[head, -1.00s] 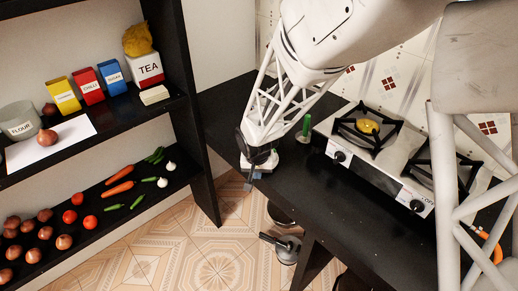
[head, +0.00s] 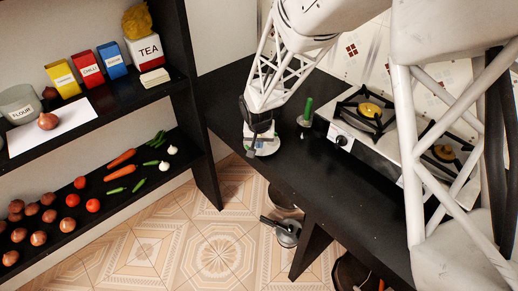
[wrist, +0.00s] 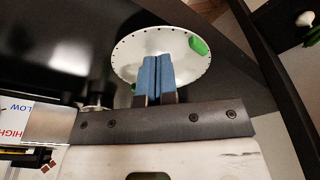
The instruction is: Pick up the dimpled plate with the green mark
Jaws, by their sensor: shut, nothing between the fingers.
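The dimpled plate (wrist: 130,50) is a white disc with small dark dots around its rim and a green mark (wrist: 199,45) near its right edge in the wrist view. It lies on the black counter. In the head view the plate (head: 270,147) shows partly behind my gripper (head: 251,152), near the counter's left front edge. In the wrist view my gripper (wrist: 156,62) has its two blue fingers shut together and empty. The fingers overlap the plate's middle and hide part of it. I cannot tell whether they touch it.
A green-handled object (head: 307,112) stands right of the plate, beside the white stove (head: 345,130). A black shelf (head: 125,97) with boxes and vegetables is at the left. Pans (head: 288,233) lie low, below the counter. The counter's front middle is clear.

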